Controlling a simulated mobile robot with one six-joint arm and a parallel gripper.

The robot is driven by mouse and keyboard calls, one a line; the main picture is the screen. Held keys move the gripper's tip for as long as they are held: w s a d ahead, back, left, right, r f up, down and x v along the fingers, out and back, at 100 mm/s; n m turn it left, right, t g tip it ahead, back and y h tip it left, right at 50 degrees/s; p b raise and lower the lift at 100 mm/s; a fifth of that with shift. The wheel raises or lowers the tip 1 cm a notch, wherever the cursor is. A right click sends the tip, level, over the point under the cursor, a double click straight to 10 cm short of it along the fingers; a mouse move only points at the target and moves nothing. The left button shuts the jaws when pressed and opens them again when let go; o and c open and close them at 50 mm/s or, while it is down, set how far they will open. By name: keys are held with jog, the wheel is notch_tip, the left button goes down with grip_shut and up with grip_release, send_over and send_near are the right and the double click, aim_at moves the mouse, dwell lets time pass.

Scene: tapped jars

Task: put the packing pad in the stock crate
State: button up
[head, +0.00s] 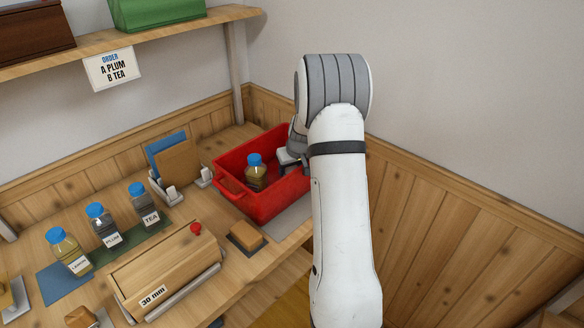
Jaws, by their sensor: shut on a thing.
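The red crate (269,205), the only open crate on the bench and likely the stock crate, stands at the back right corner. My gripper (273,166) reaches into or over it from the right, partly hidden by my arm. It is shut on a blue-capped jar (254,175) of yellow-brown contents, upright within the crate's outline. I cannot tell whether the jar touches the crate floor. A small tan block (246,234), possibly the packing pad, lies on a dark base in front of the crate, apart from my gripper.
Jars labelled lemon (68,251), plum (103,225) and tea (144,204) stand on mats at left. A wooden block marked 30 mm (160,270) lies at front. A rack holds blue and brown panels (178,162). A grey patch (288,221) beside the crate is bare.

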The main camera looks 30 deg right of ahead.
jog(key=shift+f, duration=0.1)
jog(key=shift+f, duration=0.15)
jog(key=o, duration=0.9)
jog(key=shift+o, duration=0.2)
jog(key=shift+r, duration=0.6)
jog(key=v, duration=1.1)
jog(key=s+a+r+g, duration=0.1)
jog(key=s+a+r, duration=0.5)
jog(key=s+a, duration=1)
jog(key=s, duration=0.5)
jog(key=s+a+g, duration=0.1)
jog(key=s+a, duration=0.3)
jog(key=s, duration=0.5)
jog(key=shift+f, duration=0.3)
